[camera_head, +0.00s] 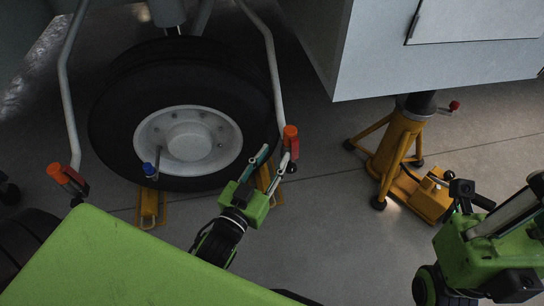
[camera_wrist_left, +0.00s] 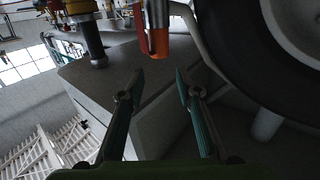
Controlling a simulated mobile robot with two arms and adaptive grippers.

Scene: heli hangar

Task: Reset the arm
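My left gripper (camera_head: 273,157) reaches up from the bottom centre in the head view, in front of the wheel's lower right side. Its two fingers are apart with nothing between them, as the left wrist view (camera_wrist_left: 159,83) also shows. An orange-capped handle (camera_head: 290,133) on a grey bar is close to the fingertips; in the wrist view its orange end (camera_wrist_left: 158,42) is beyond the gap between them. My right arm (camera_head: 490,250) enters at the lower right edge, partly cut off; its finger state is unclear.
A large black wheel (camera_head: 112,125) stands on the floor, with yellow chock parts (camera_head: 149,208) below it. A second orange-capped handle (camera_head: 62,173) is at left. A yellow jack stand (camera_head: 397,145) stands under the grey body (camera_head: 430,65). Grey floor (camera_head: 330,235) is open between my arms.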

